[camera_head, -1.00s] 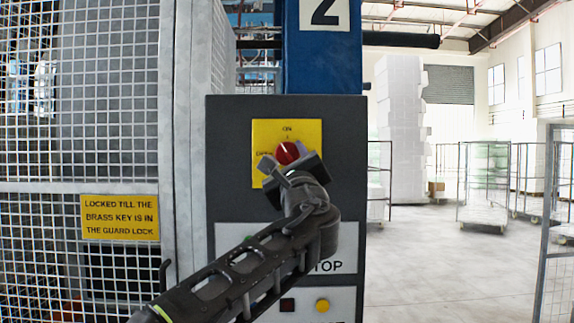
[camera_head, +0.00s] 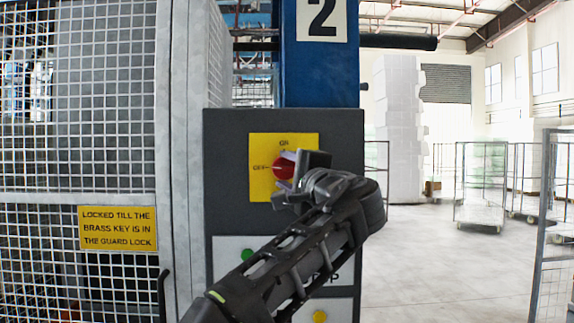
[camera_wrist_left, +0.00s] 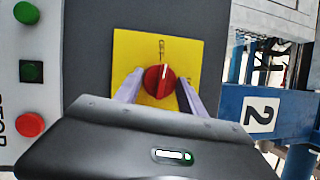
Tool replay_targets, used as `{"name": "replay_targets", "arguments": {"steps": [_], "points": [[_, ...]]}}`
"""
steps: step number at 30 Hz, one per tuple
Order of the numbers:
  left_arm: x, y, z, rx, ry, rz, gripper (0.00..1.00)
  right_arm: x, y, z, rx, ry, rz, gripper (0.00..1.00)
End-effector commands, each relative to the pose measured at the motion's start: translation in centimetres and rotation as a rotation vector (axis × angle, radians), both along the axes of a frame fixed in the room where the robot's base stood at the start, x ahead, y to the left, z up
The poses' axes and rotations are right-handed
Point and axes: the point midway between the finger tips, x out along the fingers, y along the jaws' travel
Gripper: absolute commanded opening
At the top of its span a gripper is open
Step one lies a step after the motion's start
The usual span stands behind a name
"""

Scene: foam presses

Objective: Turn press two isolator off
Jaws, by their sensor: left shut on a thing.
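The press two isolator is a red rotary knob (camera_head: 281,168) on a yellow plate (camera_head: 259,184) marked ON at the top and OFF at the left. It also shows in the left wrist view (camera_wrist_left: 158,82). Its white line points left at the OFF mark in the head view, and up at the mark in the turned wrist view. My left gripper (camera_head: 287,173) is shut on the knob, with one pale finger on each side in the wrist view (camera_wrist_left: 160,93). It hides part of the plate's right side. My right gripper is out of view.
A dark control box (camera_head: 225,130) carries the plate, below a blue column (camera_head: 300,75) numbered 2. Below are a green button (camera_wrist_left: 27,13) and a red button (camera_wrist_left: 30,124). A mesh guard (camera_head: 80,110) stands at left. Open floor (camera_head: 430,270) lies at right.

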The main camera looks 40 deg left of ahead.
Motion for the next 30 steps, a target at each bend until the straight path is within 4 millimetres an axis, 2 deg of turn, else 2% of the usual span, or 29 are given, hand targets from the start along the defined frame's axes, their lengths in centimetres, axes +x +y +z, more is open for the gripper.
{"name": "replay_targets", "arguments": {"steps": [9, 23, 24, 30], "points": [[0.01, -0.01, 0.11, -0.104, -0.078, 0.002, 0.07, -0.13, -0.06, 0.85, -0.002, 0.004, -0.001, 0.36], [-0.01, 0.02, 0.03, -0.117, -0.089, 0.002, 0.07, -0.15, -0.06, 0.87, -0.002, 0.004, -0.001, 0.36], [-0.01, 0.02, 0.03, -0.117, -0.089, 0.001, 0.49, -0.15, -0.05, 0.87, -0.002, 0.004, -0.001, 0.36], [0.01, 0.01, 0.04, -0.116, -0.088, 0.001, 0.65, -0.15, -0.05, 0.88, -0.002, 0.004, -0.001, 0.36]]}}
